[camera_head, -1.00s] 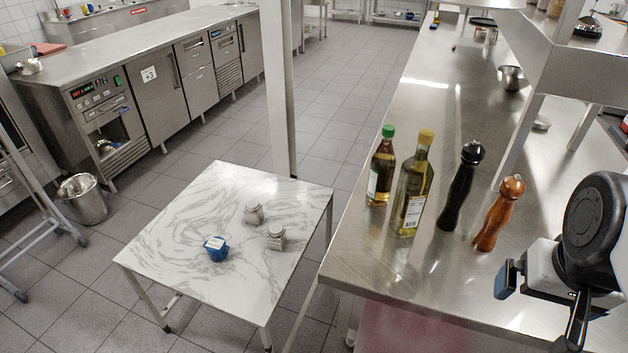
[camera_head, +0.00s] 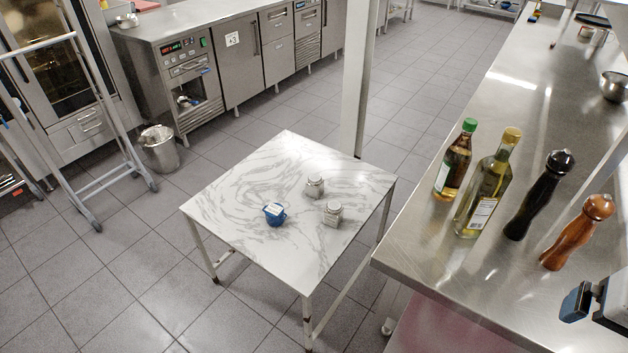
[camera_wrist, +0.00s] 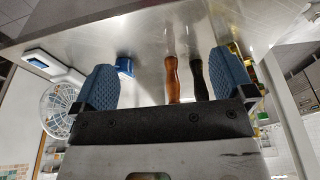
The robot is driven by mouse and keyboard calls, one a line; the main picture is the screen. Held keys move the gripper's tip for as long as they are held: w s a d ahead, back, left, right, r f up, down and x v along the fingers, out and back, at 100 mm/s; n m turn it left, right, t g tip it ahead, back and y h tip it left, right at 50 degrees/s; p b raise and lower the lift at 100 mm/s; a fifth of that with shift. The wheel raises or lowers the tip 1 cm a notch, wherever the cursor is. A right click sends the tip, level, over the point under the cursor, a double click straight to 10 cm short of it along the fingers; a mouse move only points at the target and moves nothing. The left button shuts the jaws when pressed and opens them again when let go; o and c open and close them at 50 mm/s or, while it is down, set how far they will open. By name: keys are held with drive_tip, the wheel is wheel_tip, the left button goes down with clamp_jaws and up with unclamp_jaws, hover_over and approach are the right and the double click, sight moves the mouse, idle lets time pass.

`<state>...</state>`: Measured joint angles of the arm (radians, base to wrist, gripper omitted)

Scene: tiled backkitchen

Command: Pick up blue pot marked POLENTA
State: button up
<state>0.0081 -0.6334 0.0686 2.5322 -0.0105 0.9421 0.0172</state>
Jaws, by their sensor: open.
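The small blue pot (camera_head: 274,215) stands upright on the white marble-topped table (camera_head: 235,202). A pale label is on it; its lettering is too small to read. Two grey jars, one farther back (camera_head: 314,188) and one to the right (camera_head: 333,213), stand near the pot on the same table. My gripper (camera_wrist: 163,82) is open and empty in the wrist view, its blue pads wide apart. In the head view only part of it shows at the lower right edge, above the steel counter and well away from the pot.
On the steel counter (camera_head: 440,277) stand a green-capped bottle (camera_head: 454,164), a yellow-capped oil bottle (camera_head: 486,193), a black mill (camera_head: 538,197) and a brown mill (camera_head: 577,233). A blue container (camera_wrist: 124,66) shows in the wrist view. Open floor lies left of the table.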

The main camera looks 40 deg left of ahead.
drive_tip(key=shift+r, duration=0.15)
idle(0.4)
drive_tip(key=w+v, duration=0.1)
drive_tip(key=v, duration=0.4)
drive_tip(key=w+a+r+m+g+y, duration=0.1)
drive_tip(key=w+a+r+m+y, duration=0.1)
drive_tip(key=w+a, duration=0.55)
drive_tip(key=w+a+r+m+y, duration=0.1)
drive_tip(key=w+a+m+y, duration=0.3)
drive_tip(key=a, duration=0.7)
drive_tip(key=w+a+r+g+y, duration=0.1)
drive_tip(key=w+a+r, duration=0.1)
drive_tip(key=w+a, duration=0.6)
drive_tip(key=w+a+f+m+g+y, duration=0.1)
drive_tip(key=w+a+f+m+y, duration=0.15)
drive_tip(key=a, duration=1.25)
drive_tip(key=w+a+f+m+g+y, duration=0.1)
drive_tip(key=a+m+g+y, duration=0.15)
drive_tip(key=a, duration=1.25)
drive_tip(key=w+a+f+m+g+y, duration=0.15)
drive_tip(key=a+m, duration=0.25)
drive_tip(key=a, duration=1.1)
approach(275, 215)
drive_tip(key=shift+t, duration=0.4)
drive_tip(key=a, duration=0.2)
drive_tip(key=a+f, duration=0.1)
drive_tip(key=a, duration=0.1)
drive_tip(key=shift+w, duration=0.35)
